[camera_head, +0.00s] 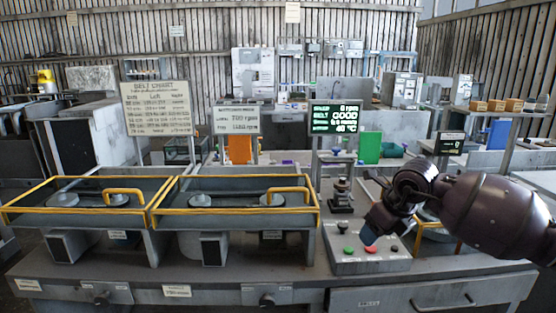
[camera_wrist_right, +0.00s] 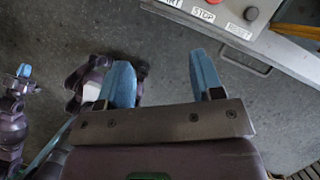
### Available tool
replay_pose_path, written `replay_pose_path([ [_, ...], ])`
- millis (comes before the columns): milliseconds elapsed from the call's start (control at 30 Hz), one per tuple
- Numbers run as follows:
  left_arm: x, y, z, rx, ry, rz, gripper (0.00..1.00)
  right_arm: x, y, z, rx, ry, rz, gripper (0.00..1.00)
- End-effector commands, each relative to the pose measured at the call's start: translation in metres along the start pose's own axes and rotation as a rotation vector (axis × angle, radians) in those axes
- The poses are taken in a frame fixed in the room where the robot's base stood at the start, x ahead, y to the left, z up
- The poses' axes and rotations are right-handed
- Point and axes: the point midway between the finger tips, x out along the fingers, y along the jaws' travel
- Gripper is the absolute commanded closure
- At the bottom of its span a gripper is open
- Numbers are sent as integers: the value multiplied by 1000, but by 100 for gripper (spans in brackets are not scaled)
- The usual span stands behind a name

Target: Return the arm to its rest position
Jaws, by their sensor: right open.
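My right arm comes in from the right in the head view. Its gripper (camera_head: 371,235) points down in front of the button panel (camera_head: 345,266) and partly covers it. In the right wrist view the two blue fingers of this gripper (camera_wrist_right: 164,82) stand wide apart with nothing between them, over grey floor. The panel's STOP and RESET labels show at the top of that view, apart from the fingers. A blue tip on a purple link (camera_wrist_right: 24,72) at the left of the wrist view looks like my left gripper; its jaws are too small to read.
Two yellow-railed trays (camera_head: 82,215) stand on the bench left of the panel. A drawer front (camera_head: 430,297) with a handle lies below the panel. Bare floor (camera_wrist_right: 290,130) shows below the bench edge.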

Motion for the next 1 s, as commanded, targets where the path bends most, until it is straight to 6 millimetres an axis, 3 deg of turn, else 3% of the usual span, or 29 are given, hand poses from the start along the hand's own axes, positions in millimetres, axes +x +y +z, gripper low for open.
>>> replay_pose_path([
  [67,0,0,-3,1,6,0,100,0,4,9,-20,-55,22,40],
  [267,-1,0,-5,1,11,0,100,-11,39,37,-15,-232,223,40],
  [500,3,0,-13,3,26,3,100,-64,108,86,94,-541,624,40],
  [667,1,0,-8,3,16,1,100,-87,139,98,319,-710,939,40],
  [833,-1,0,-1,2,4,0,100,-90,138,93,697,-833,1218,40],
  [1000,-3,-1,4,1,-8,-1,100,-65,113,69,1134,-882,1385,40],
])
